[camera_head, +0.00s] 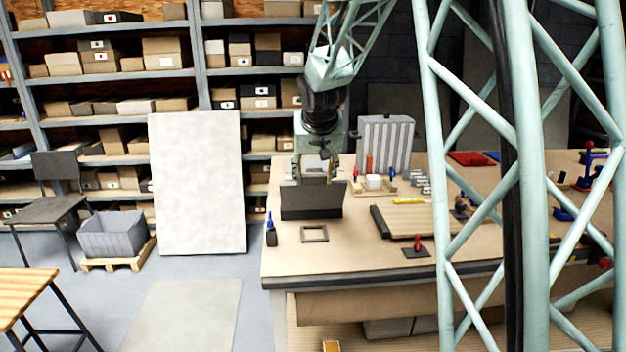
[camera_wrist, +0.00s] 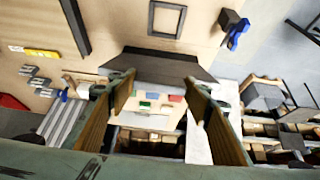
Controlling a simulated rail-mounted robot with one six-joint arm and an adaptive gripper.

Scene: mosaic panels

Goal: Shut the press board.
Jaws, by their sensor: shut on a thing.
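The press board is a dark flat panel (camera_head: 312,202), standing steeply tilted on the left part of the workbench. It also shows in the wrist view as a dark, slanted panel (camera_wrist: 150,58). My gripper (camera_head: 314,178) is at the board's upper edge. In the wrist view my gripper (camera_wrist: 160,80) has its two fingers on either side of a grey strip along that edge and is shut on it. Small green, red and blue pieces (camera_wrist: 160,97) on a light surface show between the fingers. In the head view the area behind the board is hidden.
A dark square frame (camera_head: 314,234) lies in front of the board, with a blue-topped tool (camera_head: 271,232) to its left. A flat wooden panel (camera_head: 405,220) and a red-handled item (camera_head: 417,246) lie to the right.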

